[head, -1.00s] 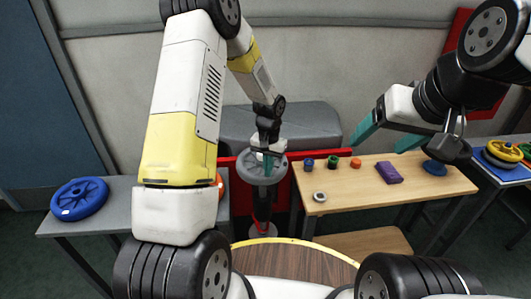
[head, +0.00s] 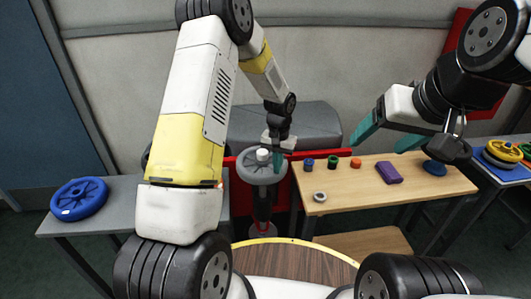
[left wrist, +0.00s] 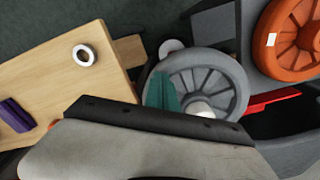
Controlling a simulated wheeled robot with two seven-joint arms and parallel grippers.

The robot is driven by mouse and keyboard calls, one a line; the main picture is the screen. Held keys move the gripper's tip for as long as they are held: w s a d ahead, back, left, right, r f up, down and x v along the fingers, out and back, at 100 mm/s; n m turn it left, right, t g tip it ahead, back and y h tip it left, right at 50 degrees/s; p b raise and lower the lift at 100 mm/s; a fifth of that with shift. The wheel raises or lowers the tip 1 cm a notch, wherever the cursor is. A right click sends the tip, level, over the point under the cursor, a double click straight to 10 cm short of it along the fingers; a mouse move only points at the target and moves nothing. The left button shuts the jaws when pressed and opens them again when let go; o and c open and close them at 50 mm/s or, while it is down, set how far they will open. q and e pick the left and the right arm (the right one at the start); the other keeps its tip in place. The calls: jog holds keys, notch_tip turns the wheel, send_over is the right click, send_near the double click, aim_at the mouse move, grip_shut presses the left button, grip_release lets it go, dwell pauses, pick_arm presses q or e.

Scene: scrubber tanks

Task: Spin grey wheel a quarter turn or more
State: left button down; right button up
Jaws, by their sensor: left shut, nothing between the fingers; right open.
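The grey wheel (head: 250,175) lies flat on top of an upright post, with a white hub (head: 263,155) at its middle. It also shows in the left wrist view (left wrist: 228,77), with spokes and an open rim. My left gripper (head: 278,165) points down at the right part of the wheel, its teal fingers together and empty. In the left wrist view the fingers (left wrist: 162,92) overlap the wheel's left side; whether they touch a spoke or the rim I cannot tell. My right gripper (head: 388,140) is open in the air above the wooden table, away from the wheel.
A wooden table (head: 445,190) right of the wheel holds small coloured rings, a purple block (head: 389,172) and a white ring (head: 320,196). A blue wheel (head: 79,198) lies on the grey table at left. An orange wheel (left wrist: 290,38) is near the grey one. A red panel (head: 335,158) stands behind.

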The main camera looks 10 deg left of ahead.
aim_at(248, 173)
pick_arm(q)
jog(key=shift+w+d, duration=0.25)
jog(key=shift+r, duration=3.5)
jog(key=s+a+r+n, duration=0.1)
jog(key=s+a+n, duration=0.2)
jog(key=a+n, duration=0.5)
jog(key=shift+w+a+f+m, duration=0.1)
jog(key=shift+a+f+m, duration=0.3)
jog(key=shift+f, duration=0.75)
jog(key=shift+a+f+m, duration=0.25)
jog(key=shift+a+f, duration=0.2)
jog(key=shift+f, duration=0.65)
jog(key=shift+w+a+f+m, duration=0.1)
jog(key=shift+a+f+m, duration=0.3)
jog(key=shift+f, duration=0.75)
